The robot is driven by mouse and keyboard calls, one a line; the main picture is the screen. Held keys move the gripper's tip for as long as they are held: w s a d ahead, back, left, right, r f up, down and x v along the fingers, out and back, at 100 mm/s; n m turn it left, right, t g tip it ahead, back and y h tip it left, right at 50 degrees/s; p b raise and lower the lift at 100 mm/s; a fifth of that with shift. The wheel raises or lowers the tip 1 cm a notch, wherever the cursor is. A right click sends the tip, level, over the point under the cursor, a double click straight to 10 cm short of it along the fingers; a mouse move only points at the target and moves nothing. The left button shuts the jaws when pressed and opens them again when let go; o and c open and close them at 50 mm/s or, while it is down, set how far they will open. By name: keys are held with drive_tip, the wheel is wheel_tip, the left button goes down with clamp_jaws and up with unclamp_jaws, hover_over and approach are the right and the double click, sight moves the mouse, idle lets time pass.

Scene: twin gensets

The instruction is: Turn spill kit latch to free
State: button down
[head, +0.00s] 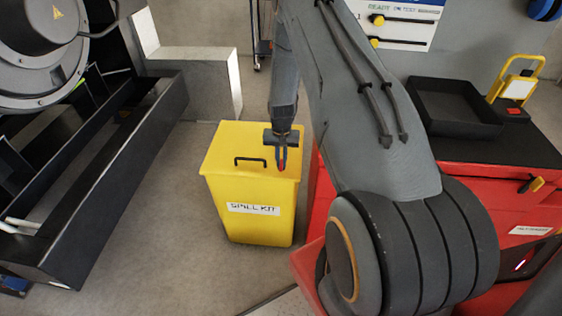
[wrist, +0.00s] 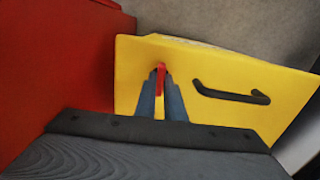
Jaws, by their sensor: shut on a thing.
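The yellow spill kit bin (head: 270,215) stands on the floor with its lid shut and a white "SPILL KIT" label on its front. A black handle (head: 250,161) is on the lid; it also shows in the wrist view (wrist: 231,96). A small red latch (wrist: 161,68) rises from the lid, to the left of the handle in the wrist view. My gripper (head: 282,164) points down at the right part of the lid. In the wrist view its fingers (wrist: 161,92) are shut on the latch from both sides. The latch's lower part is hidden.
A red cabinet (head: 505,200) with a black top stands right of the bin, bearing a black tray (head: 455,106) and a yellow work lamp (head: 517,82). A black genset frame (head: 110,180) is at left. Bare floor lies between frame and bin.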

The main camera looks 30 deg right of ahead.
drive_tip(key=n+b, duration=0.2)
drive_tip(key=n, duration=0.2)
drive_tip(key=shift+w, duration=0.1)
drive_tip(key=n+b, duration=0.2)
drive_tip(key=n, duration=0.2)
drive_tip(key=shift+n, duration=0.3)
drive_tip(key=n+b, duration=0.1)
drive_tip(key=n, duration=0.3)
drive_tip(key=shift+n, duration=0.3)
drive_tip(key=n+b, duration=0.1)
drive_tip(key=n, duration=0.3)
drive_tip(key=shift+n, duration=0.4)
drive_tip(key=c, duration=1.8)
unclamp_jaws()
drive_tip(key=shift+c, duration=0.2)
